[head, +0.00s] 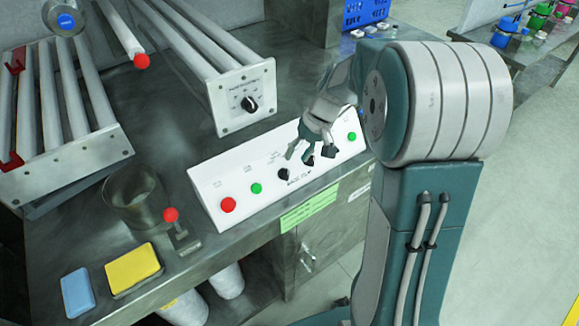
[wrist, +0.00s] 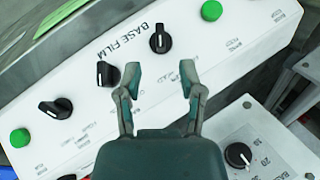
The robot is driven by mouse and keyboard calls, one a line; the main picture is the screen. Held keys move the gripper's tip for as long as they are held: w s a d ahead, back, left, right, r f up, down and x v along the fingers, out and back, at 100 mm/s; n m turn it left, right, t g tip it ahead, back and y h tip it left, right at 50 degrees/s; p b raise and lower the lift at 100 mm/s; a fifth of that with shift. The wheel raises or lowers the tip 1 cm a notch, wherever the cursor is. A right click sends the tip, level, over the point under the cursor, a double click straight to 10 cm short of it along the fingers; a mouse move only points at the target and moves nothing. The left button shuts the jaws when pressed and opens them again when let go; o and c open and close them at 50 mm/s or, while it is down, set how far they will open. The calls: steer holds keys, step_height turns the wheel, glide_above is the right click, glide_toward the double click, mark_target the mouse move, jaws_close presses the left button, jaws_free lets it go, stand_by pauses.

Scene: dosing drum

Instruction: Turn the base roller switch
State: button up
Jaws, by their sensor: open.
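A sloped white control panel (head: 268,200) on the bench carries the rotary switches. In the wrist view, its black switches are a left one (wrist: 55,108), a middle one (wrist: 107,74) and a right one (wrist: 160,38) beside the "BASE FILM" print. The small labels are too blurred to tell which is the base roller switch. My gripper (head: 310,148) is over the right half of the panel. In the wrist view, my gripper (wrist: 160,74) is open and empty. The right switch lies ahead of the gap between its fingertips, apart from them. The left fingertip is close beside the middle switch.
The panel also has a red button (head: 228,205) and green buttons (head: 256,188). Behind it stands a roller unit with a dial (head: 249,104). A red-topped lever (head: 171,215), metal cup (head: 134,197), yellow sponge (head: 134,268) and blue block (head: 76,294) stand left.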

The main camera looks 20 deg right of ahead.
steer(key=v, duration=0.5)
steer(key=shift+d, duration=0.1)
steer(key=s+a+r+t+h, duration=0.1)
steer(key=s+r+t, duration=0.1)
steer(key=s, duration=0.5)
steer(key=s+a+r+t+h, duration=0.1)
steer(key=s+a+r+h, duration=0.1)
steer(key=s, duration=0.5)
steer(key=s+a+r+t+h, duration=0.2)
steer(key=s+r, duration=0.1)
steer(key=s, duration=0.4)
steer(key=shift+a+t, duration=0.25)
steer(key=shift+t, duration=0.05)
